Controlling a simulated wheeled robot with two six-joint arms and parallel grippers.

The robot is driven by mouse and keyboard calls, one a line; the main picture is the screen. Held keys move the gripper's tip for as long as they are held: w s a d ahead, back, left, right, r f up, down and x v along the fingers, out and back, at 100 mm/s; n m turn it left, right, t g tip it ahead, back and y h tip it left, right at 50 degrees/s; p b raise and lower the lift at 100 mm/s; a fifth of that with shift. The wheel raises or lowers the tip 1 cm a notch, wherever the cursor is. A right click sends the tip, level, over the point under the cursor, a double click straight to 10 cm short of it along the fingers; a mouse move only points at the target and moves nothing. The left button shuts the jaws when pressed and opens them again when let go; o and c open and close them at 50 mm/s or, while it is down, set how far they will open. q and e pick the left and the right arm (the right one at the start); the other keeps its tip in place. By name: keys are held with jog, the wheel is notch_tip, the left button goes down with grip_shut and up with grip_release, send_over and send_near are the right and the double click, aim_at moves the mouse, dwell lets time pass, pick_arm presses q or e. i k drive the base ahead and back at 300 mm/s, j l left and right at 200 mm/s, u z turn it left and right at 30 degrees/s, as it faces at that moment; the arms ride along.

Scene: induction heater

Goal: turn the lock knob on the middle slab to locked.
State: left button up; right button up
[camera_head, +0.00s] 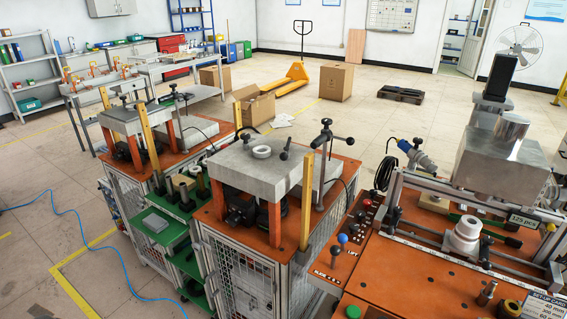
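The middle slab (238,168) is a thick grey plate on orange legs, on top of an orange-topped caged stand. A white ring (261,152) lies on its upper face. A small dark knob (285,151) stands near the slab's right side; I cannot tell its lock position at this size. A grey post with a black-ended handle (327,136) rises behind the slab's right edge. Another grey slab (133,118) sits on a similar stand at the left. Neither of my grippers shows in this view.
An orange bench (400,275) with buttons and a metal block (503,155) fills the right. A green shelf (168,232) stands between the two stands. A blue hose (70,215) lies on the floor at left. Cardboard boxes and a yellow pallet jack (292,77) are behind.

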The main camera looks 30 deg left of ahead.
aim_at(246, 136)
jog(key=u, duration=1.15)
jog(key=i+j+z, duration=0.2)
jog(key=z, duration=0.25)
jog(key=i+j+z, duration=0.1)
jog(key=j+z, duration=0.35)
